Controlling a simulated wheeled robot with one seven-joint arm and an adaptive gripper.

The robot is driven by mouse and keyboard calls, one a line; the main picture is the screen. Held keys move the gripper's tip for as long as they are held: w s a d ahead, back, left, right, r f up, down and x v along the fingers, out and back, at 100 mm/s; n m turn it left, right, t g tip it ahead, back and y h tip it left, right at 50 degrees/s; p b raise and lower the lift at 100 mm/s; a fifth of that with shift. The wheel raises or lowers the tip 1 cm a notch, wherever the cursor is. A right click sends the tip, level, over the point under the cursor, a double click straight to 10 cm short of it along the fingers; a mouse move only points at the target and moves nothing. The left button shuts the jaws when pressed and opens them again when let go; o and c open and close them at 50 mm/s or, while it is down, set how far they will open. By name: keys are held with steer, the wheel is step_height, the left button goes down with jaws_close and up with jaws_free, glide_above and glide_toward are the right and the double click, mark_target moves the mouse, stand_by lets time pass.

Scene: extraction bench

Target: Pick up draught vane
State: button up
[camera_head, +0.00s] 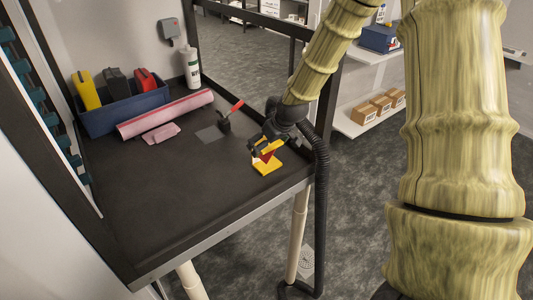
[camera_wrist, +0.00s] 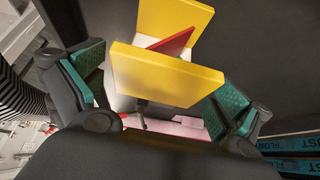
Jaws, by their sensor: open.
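The draught vane appears to be the yellow and red piece (camera_head: 267,166) at the right front corner of the dark bench. It has yellow plates with a red part between them. In the wrist view the vane (camera_wrist: 165,75) fills the middle, its nearer yellow plate facing the camera. My gripper (camera_head: 262,147) is at the vane, just above the bench. In the wrist view my gripper (camera_wrist: 158,88) is open, with teal-padded fingers on either side of the near plate. Whether a pad touches it I cannot tell. The fingers partly hide the vane in the head view.
A white bottle (camera_head: 192,68) stands behind. The front left bench top (camera_head: 165,205) is clear.

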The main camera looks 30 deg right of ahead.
steer(key=c, duration=1.4)
steer(key=shift+r, duration=0.1)
